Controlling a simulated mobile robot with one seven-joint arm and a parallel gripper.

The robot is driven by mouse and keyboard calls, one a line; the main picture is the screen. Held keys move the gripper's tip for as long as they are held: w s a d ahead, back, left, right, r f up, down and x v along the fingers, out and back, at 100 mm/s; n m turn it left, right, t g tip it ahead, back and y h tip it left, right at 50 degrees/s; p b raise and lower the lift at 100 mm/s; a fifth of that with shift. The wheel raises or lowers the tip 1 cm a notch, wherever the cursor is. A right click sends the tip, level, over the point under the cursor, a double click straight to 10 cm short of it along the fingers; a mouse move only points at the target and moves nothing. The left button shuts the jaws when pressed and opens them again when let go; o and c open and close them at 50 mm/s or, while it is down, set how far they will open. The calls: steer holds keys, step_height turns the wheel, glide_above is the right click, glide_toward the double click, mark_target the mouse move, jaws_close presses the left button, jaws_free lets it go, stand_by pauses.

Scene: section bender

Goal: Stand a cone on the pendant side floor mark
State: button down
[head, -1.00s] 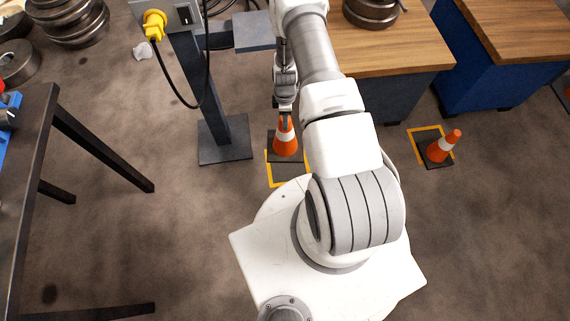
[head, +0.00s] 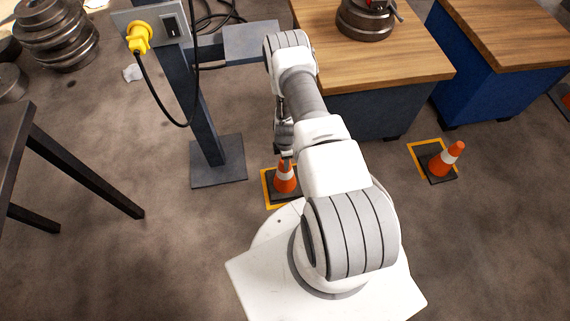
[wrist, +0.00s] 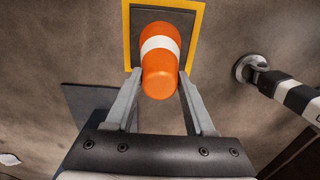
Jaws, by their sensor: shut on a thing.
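An orange cone with a white band and a black square base (head: 285,179) stands upright in the head view, beside the grey post's foot plate. My gripper (head: 285,156) is at its top and shut on it. The wrist view shows the cone (wrist: 161,65) between the two fingers of my gripper (wrist: 160,84). A yellow square floor mark (head: 265,190) frames the cone's base, and its yellow border (wrist: 127,40) shows around the base in the wrist view. Part of the mark is hidden by my arm. I cannot tell whether the base touches the floor.
A second cone (head: 447,159) stands on another yellow mark (head: 413,150) at the right. The grey post (head: 205,130) with its foot plate (head: 218,165) is close left of my gripper. Wood-topped cabinets (head: 385,55) stand behind. A dark table (head: 12,145) is at the left.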

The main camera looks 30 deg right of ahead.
steer(key=shift+f, duration=0.95)
steer(key=shift+r, duration=0.1)
steer(key=shift+c, duration=1.3)
jaws_free()
step_height(320, 180, up, 12)
steer(key=p, duration=0.4)
steer(key=shift+s, duration=0.1)
